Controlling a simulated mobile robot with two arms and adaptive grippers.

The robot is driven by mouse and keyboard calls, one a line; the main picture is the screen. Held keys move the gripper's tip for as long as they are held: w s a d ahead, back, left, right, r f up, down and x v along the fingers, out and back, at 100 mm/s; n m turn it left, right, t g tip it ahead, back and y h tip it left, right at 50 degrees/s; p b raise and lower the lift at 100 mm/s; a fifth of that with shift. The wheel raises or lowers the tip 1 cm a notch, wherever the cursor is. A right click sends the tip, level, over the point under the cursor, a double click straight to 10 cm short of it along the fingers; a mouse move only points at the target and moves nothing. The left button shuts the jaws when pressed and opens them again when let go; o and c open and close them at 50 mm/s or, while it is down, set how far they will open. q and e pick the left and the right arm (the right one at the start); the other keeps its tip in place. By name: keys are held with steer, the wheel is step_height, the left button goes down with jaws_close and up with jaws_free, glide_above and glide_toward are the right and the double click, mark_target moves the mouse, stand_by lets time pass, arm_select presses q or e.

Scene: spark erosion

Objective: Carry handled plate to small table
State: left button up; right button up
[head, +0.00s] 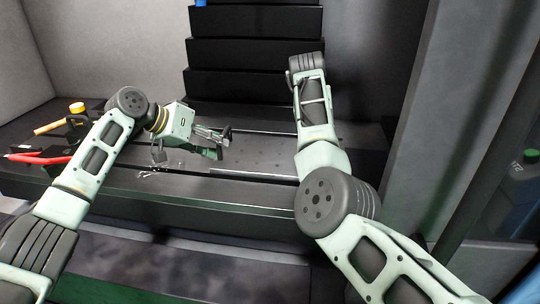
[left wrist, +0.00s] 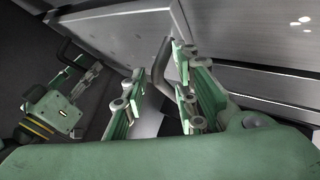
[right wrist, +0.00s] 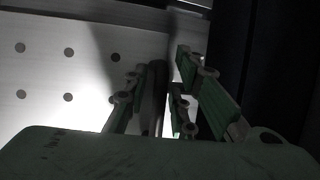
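The handled plate is a grey metal plate with round holes, dim in the head view (head: 262,150), and it also shows in the left wrist view (left wrist: 120,28) and the right wrist view (right wrist: 60,72). My left gripper (head: 222,138) is at its left side. In the left wrist view its open fingers (left wrist: 160,68) stand either side of a dark bent handle (left wrist: 160,62). In the right wrist view my right gripper (right wrist: 162,72) is open, with a dark handle bar (right wrist: 156,95) between its fingers. The right gripper is hidden in the head view. I cannot make out the small table.
Dark stepped panels (head: 255,55) rise behind. A grey column (head: 400,130) stands at right, with a green-capped bottle (head: 522,180) beyond it.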

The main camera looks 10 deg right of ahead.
arm_select(q)
jaws_close()
arm_select(e)
jaws_close()
